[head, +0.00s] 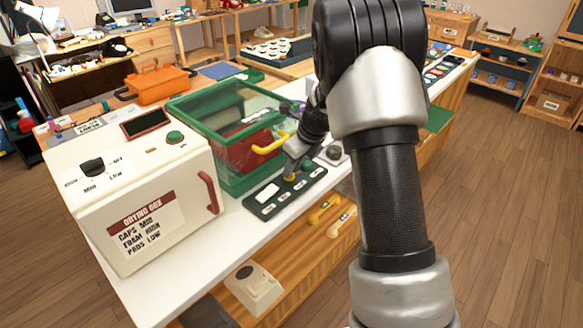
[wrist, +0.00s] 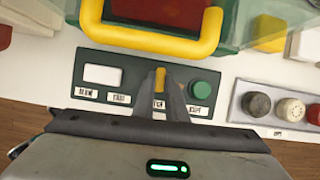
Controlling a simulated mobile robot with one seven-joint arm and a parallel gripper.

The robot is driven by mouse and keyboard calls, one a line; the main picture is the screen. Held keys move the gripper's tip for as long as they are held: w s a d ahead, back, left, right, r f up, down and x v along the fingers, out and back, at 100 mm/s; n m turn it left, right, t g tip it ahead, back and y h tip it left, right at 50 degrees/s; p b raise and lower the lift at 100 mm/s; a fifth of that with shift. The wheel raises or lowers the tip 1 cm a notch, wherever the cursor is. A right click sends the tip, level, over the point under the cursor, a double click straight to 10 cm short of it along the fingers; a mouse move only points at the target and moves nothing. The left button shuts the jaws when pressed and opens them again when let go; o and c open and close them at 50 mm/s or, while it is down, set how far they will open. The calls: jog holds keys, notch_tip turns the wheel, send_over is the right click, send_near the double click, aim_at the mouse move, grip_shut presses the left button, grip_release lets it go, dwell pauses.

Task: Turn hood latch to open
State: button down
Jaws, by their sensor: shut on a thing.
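The yellow latch (wrist: 160,80) stands on a dark control panel (wrist: 90,98) in front of the hood. It looks upright in the wrist view, pointing toward the hood. My gripper (wrist: 161,92) is shut on it, with a finger on each side. In the head view my gripper (head: 290,172) reaches down to the same panel (head: 262,208), and a bit of yellow shows at its tips. The green-framed clear hood (head: 190,100) with a yellow handle (head: 272,147) is behind the panel and looks closed. The label under the latch is partly hidden by my fingers.
A green round button (wrist: 201,90) is just right of my fingers and a white plate (wrist: 103,75) is to the left. A panel with round knobs (wrist: 258,104) lies further right. The white drying box (head: 140,190) stands left of the hood on the bench.

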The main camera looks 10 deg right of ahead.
jog(key=n+p, duration=0.1)
jog(key=n+g+y+p, duration=0.1)
jog(key=n, duration=0.1)
jog(key=shift+w+d+r, duration=0.15)
jog(key=n+p, duration=0.1)
jog(key=n, duration=0.1)
jog(key=n+g+p, duration=0.1)
jog(key=n, duration=0.2)
jog(key=shift+w+g+y, duration=0.15)
jog(key=shift+g+y, duration=0.15)
jog(key=n+g+p, duration=0.1)
jog(key=n+p, duration=0.1)
jog(key=n, duration=0.1)
jog(key=shift+w, duration=0.15)
jog(key=shift+w+n+g+p, duration=0.1)
jog(key=shift+n+g+p, duration=0.2)
jog(key=shift+n+g, duration=0.95)
jog(key=shift+n+t, duration=0.45)
jog(key=shift+n, duration=0.2)
jog(key=c, duration=1.8)
grip_release()
